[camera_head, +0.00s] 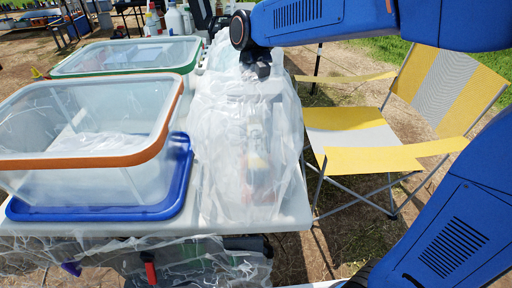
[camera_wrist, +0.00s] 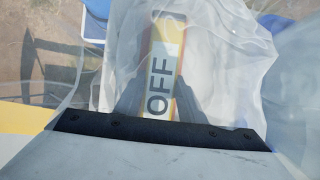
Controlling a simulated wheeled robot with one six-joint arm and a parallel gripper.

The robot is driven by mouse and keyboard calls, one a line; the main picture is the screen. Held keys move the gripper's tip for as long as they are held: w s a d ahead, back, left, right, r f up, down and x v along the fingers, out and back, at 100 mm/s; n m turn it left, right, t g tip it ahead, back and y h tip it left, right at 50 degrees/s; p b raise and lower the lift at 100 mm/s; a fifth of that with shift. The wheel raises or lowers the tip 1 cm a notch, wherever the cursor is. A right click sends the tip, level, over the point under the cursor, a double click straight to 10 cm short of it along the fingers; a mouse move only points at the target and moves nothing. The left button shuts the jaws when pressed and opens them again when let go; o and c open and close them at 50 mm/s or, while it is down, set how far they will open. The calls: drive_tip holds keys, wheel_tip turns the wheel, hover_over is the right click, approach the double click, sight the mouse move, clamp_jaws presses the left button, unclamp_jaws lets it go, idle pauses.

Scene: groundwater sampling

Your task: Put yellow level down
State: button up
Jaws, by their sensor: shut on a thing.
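The level lies between the two dark fingers in the wrist view. In the head view my gripper (camera_head: 256,140) points down over the right part of the white table. The level (camera_head: 259,163) shows there only as a blurred yellow and reddish patch behind clear plastic. The plastic sheeting (camera_head: 222,150) surrounds the gripper and level. I cannot tell whether the level touches the table.
Bottles (camera_head: 174,20) stand at the back. A yellow and white folding chair (camera_head: 350,133) is right of the table.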

drive_tip(key=shift+f, duration=1.25)
drive_tip(key=o, duration=1.2)
drive_tip(key=shift+f, duration=0.1)
drive_tip(key=v, duration=1.2)
drive_tip(key=shift+d, duration=0.1)
drive_tip(key=s+d+f+t, duration=0.3)
drive_tip(key=s+d+f, duration=0.1)
drive_tip(key=d, duration=0.4)
drive_tip(key=s+d+f+t, duration=0.3)
drive_tip(key=s+d, duration=0.3)
drive_tip(key=d, duration=0.2)
drive_tip(key=s+d+f+t, duration=0.3)
drive_tip(key=s+d+f, duration=0.2)
drive_tip(key=d, duration=0.3)
drive_tip(key=shift+s+f, duration=0.4)
drive_tip(key=shift+f, duration=0.15)
